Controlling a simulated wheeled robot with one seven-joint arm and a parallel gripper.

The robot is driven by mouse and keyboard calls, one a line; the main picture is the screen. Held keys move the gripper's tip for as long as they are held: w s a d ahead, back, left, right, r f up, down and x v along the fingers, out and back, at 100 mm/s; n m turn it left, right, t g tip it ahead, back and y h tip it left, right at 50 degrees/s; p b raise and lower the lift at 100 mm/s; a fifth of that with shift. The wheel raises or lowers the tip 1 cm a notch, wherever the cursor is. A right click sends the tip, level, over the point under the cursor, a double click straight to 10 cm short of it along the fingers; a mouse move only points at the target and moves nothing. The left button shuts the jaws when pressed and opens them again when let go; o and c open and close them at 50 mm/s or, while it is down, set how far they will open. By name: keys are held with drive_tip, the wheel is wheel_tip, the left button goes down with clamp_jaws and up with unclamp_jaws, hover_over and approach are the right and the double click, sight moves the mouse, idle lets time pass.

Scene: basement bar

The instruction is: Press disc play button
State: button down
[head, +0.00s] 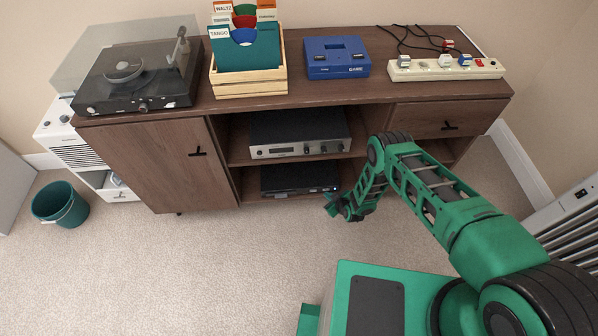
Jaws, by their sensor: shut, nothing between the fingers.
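A flat black disc player (299,179) sits on the lower open shelf of the brown cabinet, under a silver-fronted amplifier. Small details show along its front edge, but I cannot make out which one is the play button. My gripper (331,205) is shut and empty, in front of the lower shelf, close to the right end of the player's front. From this view I cannot tell whether the fingertips touch the player. My green arm reaches in from the right and covers the shelf area to the right of the player.
The silver amplifier (300,134) fills the shelf above. A turntable (137,77), a wooden record crate (249,79), a blue game console (336,57) and a power strip (446,69) stand on the cabinet top (380,88). A teal bin (60,205) stands at the left. The carpet before the cabinet is clear.

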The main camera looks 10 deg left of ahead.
drive_tip(key=shift+s+d, duration=0.1)
drive_tip(key=shift+s, duration=0.2)
drive_tip(key=s+d, duration=0.1)
drive_tip(key=s, duration=0.4)
drive_tip(key=shift+s+d, duration=0.3)
drive_tip(key=shift+s, duration=0.1)
idle(0.5)
